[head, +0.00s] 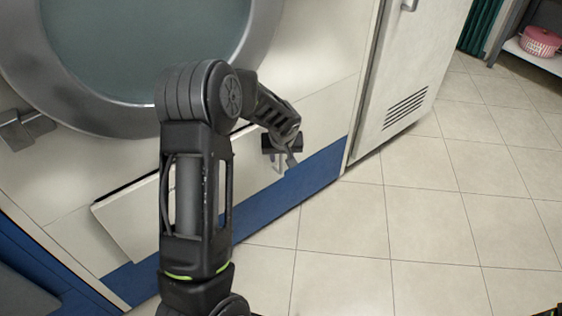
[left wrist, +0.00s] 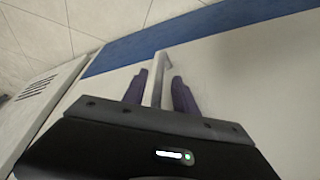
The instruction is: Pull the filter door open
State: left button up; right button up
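The filter door (head: 124,222) is the pale low panel on the machine front, under the round door. A dark line runs along its upper edge, and my left arm covers its middle. Its bar handle (head: 277,160) is near the panel's right end. My left gripper (head: 284,146) is at this handle. In the left wrist view the handle (left wrist: 157,80) stands between the two dark fingers of my left gripper (left wrist: 160,82), with a narrow gap showing beside it. The fingers are apart, and I see no clear grip.
The large round glass door (head: 150,45) is above the panel. A blue base strip (head: 300,185) runs along the machine's foot. A white vented cabinet door (head: 405,85) stands to the right. The tiled floor (head: 430,220) in front is clear. A pink basket (head: 540,40) sits on a far shelf.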

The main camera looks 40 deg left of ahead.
pick_arm(q)
jog(key=shift+x, duration=1.95)
grip_shut()
